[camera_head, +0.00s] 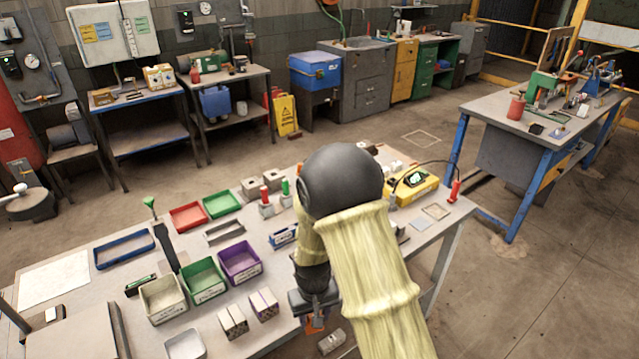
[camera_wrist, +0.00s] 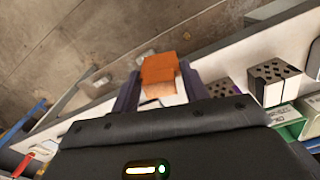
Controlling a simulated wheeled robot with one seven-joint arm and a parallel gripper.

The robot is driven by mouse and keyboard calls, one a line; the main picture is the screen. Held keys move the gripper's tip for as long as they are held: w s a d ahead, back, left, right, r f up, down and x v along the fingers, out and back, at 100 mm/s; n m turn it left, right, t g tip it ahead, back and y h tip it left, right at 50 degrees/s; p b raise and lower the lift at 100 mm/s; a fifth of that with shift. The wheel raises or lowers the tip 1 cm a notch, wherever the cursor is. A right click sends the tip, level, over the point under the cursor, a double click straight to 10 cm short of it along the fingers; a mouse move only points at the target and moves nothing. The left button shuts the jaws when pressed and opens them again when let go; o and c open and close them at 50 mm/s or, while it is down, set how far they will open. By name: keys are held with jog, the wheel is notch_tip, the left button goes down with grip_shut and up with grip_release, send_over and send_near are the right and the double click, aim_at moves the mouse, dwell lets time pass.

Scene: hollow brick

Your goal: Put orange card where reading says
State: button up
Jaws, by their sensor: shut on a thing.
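My gripper (camera_wrist: 160,82) is shut on the orange card (camera_wrist: 162,68), which sticks out between the two fingers in the wrist view. In the head view the gripper (camera_head: 314,312) hangs near the table's front edge, and a bit of orange shows below it. A yellow meter (camera_head: 413,187) with a small lit screen stands at the table's right part; its reading is too small to read. A beige bin (camera_head: 163,300), a green bin (camera_head: 204,282) and a purple bin (camera_head: 240,262) stand in a row left of my gripper; their labels are not legible.
Two hollow bricks, one (camera_head: 233,321) and another (camera_head: 263,304), stand between the bins and my gripper. A red tray (camera_head: 188,216), a green tray (camera_head: 221,204) and a blue-rimmed tray (camera_head: 123,248) lie farther back. My arm hides the table's middle.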

jog(key=w+d+f+m, duration=0.3)
jog(key=d+f, duration=0.6)
jog(key=d, duration=0.4)
jog(key=shift+w, duration=0.45)
jog(key=shift+d+f, duration=0.1)
